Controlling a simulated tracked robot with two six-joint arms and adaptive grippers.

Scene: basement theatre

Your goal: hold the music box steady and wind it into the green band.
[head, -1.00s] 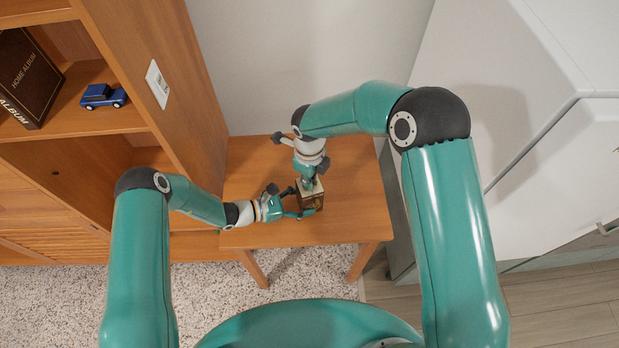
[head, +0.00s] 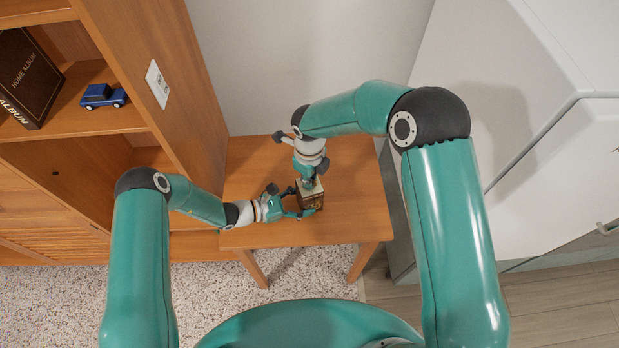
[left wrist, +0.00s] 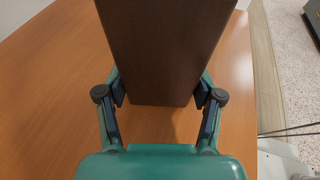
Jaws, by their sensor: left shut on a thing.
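The music box (head: 313,199) is a small dark box with a pale top, standing on the wooden table. My left gripper (head: 294,203) comes from the left and is shut on it. In the left wrist view, the box's plain brown side (left wrist: 160,50) stands between the two fingers (left wrist: 160,92) of that gripper, with a pad against each side. My right gripper (head: 307,183) points down onto the top of the box. Its fingertips are too small and hidden to tell whether they are closed. The winding key and the green band cannot be made out.
The table (head: 355,200) is clear around the box. A wooden shelf unit on the left holds a blue toy car (head: 103,96) and a dark album (head: 25,75). A white cabinet (head: 480,110) stands on the right, and a wall is behind the table.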

